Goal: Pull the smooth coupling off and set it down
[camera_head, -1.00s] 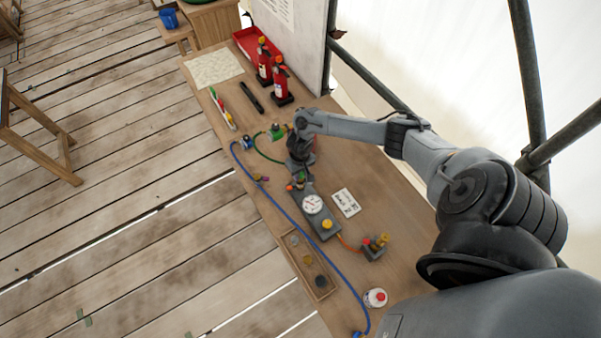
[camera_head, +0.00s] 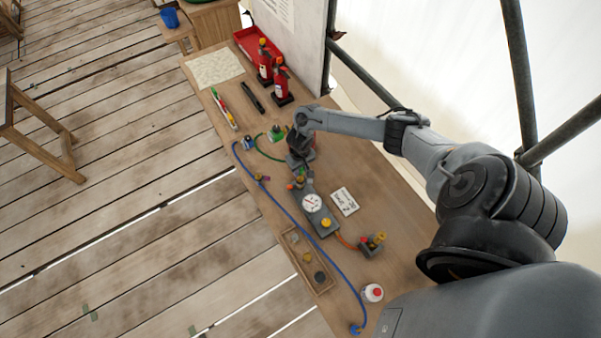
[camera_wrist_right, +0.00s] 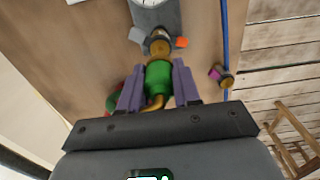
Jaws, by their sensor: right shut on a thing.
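In the wrist view, my right gripper (camera_wrist_right: 158,85) is shut on a green coupling (camera_wrist_right: 158,76) with a smooth-looking body, one purple-grey finger on each side. A brass fitting (camera_wrist_right: 160,46) lies in line beyond the green coupling, at the end of the grey gauge block (camera_wrist_right: 150,19). I cannot tell whether the coupling is still joined to it. A brass-coloured bend shows on the near side of the coupling. In the head view, my right gripper (camera_head: 299,167) is just behind the gauge block (camera_head: 327,231), and the coupling is mostly hidden there. My left gripper is not in view.
A blue hose (camera_head: 293,215) runs along the bench's left edge, beside a wooden tray (camera_head: 321,287). A white card (camera_head: 345,201) lies right of the gauge. Two red extinguishers (camera_head: 281,82) stand farther back. Bare bench top (camera_head: 385,205) shows at right.

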